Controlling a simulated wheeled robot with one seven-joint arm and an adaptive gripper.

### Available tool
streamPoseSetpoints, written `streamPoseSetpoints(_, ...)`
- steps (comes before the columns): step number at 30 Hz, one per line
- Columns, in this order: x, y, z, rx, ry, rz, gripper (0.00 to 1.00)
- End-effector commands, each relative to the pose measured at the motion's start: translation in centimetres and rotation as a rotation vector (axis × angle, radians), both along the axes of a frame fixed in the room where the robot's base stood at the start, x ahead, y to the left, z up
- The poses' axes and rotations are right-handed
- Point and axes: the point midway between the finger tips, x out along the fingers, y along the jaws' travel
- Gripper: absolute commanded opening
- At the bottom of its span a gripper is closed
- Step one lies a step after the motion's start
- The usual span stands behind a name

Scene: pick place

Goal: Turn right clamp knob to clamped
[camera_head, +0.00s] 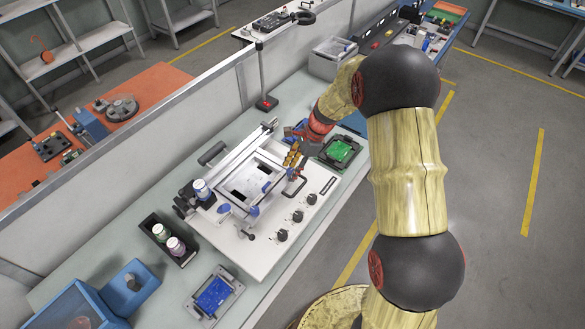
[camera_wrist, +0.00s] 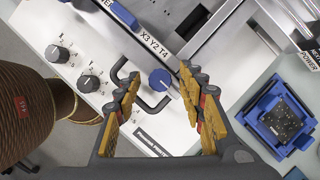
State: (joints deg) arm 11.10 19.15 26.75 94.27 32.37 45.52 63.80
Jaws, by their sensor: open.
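The white clamp machine (camera_head: 262,245) stands on the grey-green bench. In the wrist view a round blue knob (camera_wrist: 160,79) sits on its white top beside a black loop handle (camera_wrist: 122,72); I take it as the right clamp knob. My gripper (camera_wrist: 159,74) is open, its orange fingers either side of the knob in the picture. I cannot tell the height gap or any contact. In the head view my gripper (camera_head: 294,165) is over the far right of the machine, and hides this knob. Another blue knob (camera_wrist: 125,15) is at the top of the wrist view.
Black dials (camera_head: 297,216) line the machine's front right edge. A tray with a green board (camera_head: 341,151) stands right of my gripper. A black box with bottles (camera_head: 168,242) and a tray with a blue board (camera_head: 213,294) lie nearer. A low wall runs behind the bench.

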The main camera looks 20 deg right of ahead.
Motion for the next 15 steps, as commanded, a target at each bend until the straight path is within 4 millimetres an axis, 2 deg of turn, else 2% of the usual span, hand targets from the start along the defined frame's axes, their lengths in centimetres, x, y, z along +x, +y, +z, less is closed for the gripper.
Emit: streamPoseSetpoints(15, -0.03, 0.00, -0.01, 0.000, 0.001, 0.000, 0.13)
